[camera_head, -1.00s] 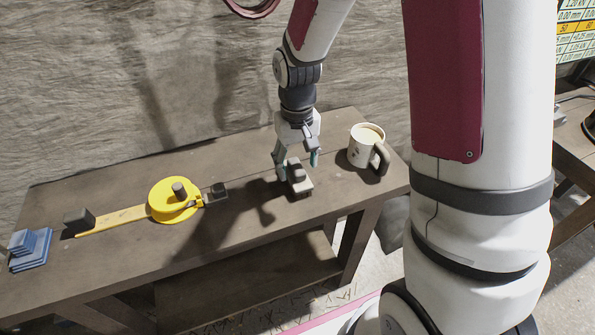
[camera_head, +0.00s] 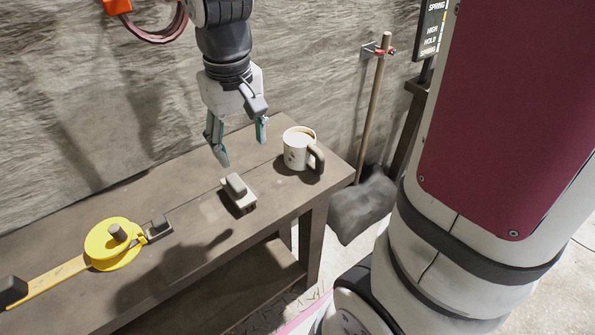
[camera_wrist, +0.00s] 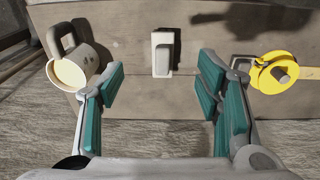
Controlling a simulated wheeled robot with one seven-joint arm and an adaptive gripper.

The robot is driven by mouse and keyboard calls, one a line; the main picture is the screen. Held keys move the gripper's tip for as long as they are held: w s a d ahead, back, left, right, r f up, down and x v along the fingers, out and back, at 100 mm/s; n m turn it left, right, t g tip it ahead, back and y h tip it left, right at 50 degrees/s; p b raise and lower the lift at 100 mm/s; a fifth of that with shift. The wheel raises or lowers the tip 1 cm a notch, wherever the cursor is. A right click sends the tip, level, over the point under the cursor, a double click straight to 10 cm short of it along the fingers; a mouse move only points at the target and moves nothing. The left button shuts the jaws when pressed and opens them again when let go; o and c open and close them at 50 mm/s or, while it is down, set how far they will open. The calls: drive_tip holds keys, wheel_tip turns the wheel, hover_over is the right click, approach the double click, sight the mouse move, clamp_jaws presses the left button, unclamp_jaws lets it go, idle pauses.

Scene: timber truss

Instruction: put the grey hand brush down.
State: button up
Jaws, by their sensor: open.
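The grey hand brush (camera_head: 238,193) lies on the wooden bench between the mug and the yellow tool, its dark grip facing up. In the wrist view the brush (camera_wrist: 163,54) sits ahead of the fingers, centred between them and apart from both. My gripper (camera_head: 241,146) is open and empty, raised above the bench and behind the brush. Its teal finger pads (camera_wrist: 163,90) are spread wide in the wrist view.
A white mug (camera_head: 297,148) with a brown handle stands right of the brush. A yellow round tool (camera_head: 112,243) with a long strip lies to the left. A stone wall (camera_head: 60,110) rises behind the bench (camera_head: 190,215).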

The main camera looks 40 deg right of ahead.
drive_tip(key=s+r+t, duration=0.1)
drive_tip(key=s+r, duration=0.1)
drive_tip(key=s, duration=0.7)
drive_tip(key=s+r+t, duration=0.1)
drive_tip(key=s+r, duration=0.2)
drive_tip(key=s, duration=0.6)
drive_tip(key=shift+s+r, duration=0.2)
drive_tip(key=shift+r, duration=0.1)
wheel_tip(320, 180, up, 6)
drive_tip(key=t+p, duration=0.1)
drive_tip(key=p, duration=0.3)
drive_tip(key=shift+p, duration=0.35)
drive_tip(key=shift+w, duration=0.1)
